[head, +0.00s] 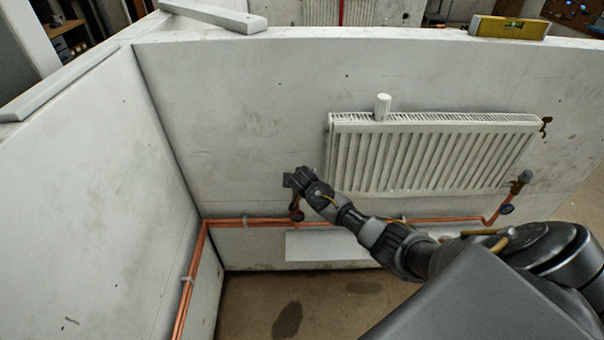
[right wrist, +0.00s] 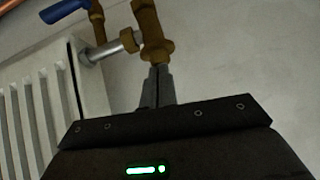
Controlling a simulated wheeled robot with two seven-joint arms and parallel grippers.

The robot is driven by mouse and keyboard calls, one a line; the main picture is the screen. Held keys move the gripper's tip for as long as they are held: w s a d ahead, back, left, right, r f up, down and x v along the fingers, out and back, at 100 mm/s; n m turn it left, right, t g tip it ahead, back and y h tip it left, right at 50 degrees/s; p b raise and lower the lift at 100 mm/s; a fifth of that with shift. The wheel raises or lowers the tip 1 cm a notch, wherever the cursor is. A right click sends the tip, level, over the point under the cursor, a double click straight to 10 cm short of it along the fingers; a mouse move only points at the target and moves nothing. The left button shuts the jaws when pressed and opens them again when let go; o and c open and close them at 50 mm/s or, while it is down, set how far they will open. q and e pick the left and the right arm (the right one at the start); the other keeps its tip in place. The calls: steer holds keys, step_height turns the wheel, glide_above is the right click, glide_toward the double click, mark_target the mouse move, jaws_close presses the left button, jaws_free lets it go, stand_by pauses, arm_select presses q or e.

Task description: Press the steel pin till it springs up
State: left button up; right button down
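My right gripper (head: 291,181) is at the left end of the white radiator (head: 430,155). In the right wrist view its two fingers (right wrist: 158,84) lie together, shut, with a thin dark line between them. Their tips meet the end of the brass valve body (right wrist: 152,30), or lie just in front of it; I cannot tell whether they touch. The steel pin is not visible; the fingertips cover the valve's end. A steel tail (right wrist: 110,47) joins the valve to the radiator. My left gripper is not in view.
A blue lever (right wrist: 64,11) sits on the pipe beside the valve. Copper pipes (head: 250,221) run along the wall. A white cap (head: 382,107) stands on the radiator's top. A yellow level (head: 509,27) lies on the wall top. The wall left of my gripper is clear.

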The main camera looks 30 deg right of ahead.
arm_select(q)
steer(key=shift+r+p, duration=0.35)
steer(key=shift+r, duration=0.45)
arm_select(e)
steer(key=w+d+r+v, duration=0.1)
steer(key=v, duration=1.2)
steer(key=shift+w+r, duration=0.2)
steer(key=shift+r, duration=0.2)
steer(key=shift+d, duration=0.15)
